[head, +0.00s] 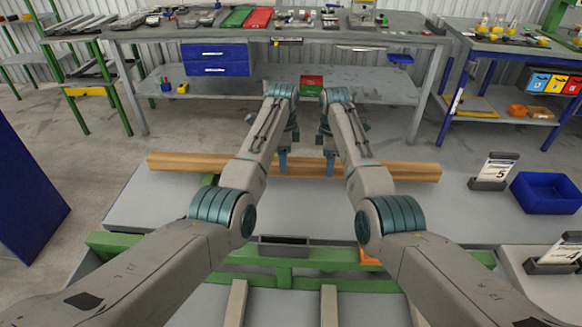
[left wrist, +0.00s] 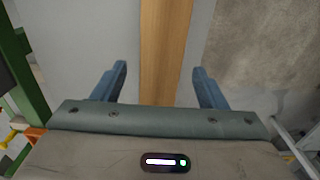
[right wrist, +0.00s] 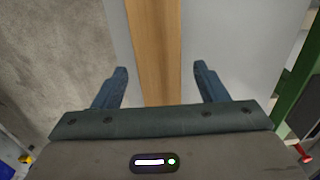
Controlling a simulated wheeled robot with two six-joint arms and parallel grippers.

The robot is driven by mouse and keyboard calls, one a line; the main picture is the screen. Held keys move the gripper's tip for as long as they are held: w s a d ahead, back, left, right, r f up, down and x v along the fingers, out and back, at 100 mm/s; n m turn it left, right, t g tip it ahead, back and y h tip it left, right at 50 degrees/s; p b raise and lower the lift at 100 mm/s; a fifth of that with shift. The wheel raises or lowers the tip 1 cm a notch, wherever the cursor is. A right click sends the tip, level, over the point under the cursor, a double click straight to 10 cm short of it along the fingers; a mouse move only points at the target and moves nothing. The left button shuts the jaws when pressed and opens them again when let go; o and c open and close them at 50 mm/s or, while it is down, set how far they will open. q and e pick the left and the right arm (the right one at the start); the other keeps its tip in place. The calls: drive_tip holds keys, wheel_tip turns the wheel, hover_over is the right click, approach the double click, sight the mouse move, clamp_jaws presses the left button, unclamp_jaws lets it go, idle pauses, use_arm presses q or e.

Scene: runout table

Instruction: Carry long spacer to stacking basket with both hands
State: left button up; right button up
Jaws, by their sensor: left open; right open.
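The long spacer (head: 400,172), a long wooden bar, lies left to right across the grey runout table (head: 440,215). My left gripper (head: 283,163) is open at the bar, left of its middle. In the left wrist view the bar (left wrist: 163,50) runs between the two spread fingers (left wrist: 160,85), with a gap on each side. My right gripper (head: 329,163) is open at the bar, close beside the left one. In the right wrist view the bar (right wrist: 153,45) also passes between the open fingers (right wrist: 160,85). I cannot make out a stacking basket for certain.
A blue bin (head: 547,193) stands at the right, beside a sign marked 5 (head: 493,171). A workbench (head: 330,37) with tools and a blue drawer unit (head: 216,60) stands behind. A green frame (head: 330,277) runs along the near table edge. A blue panel (head: 25,195) stands at the left.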

use_arm(q)
drive_tip(key=shift+f, duration=1.35)
use_arm(e)
drive_tip(key=shift+f, duration=1.35)
use_arm(q)
clamp_jaws()
use_arm(e)
clamp_jaws()
use_arm(q)
drive_tip(key=shift+r, duration=0.1)
use_arm(e)
drive_tip(key=shift+r, duration=0.1)
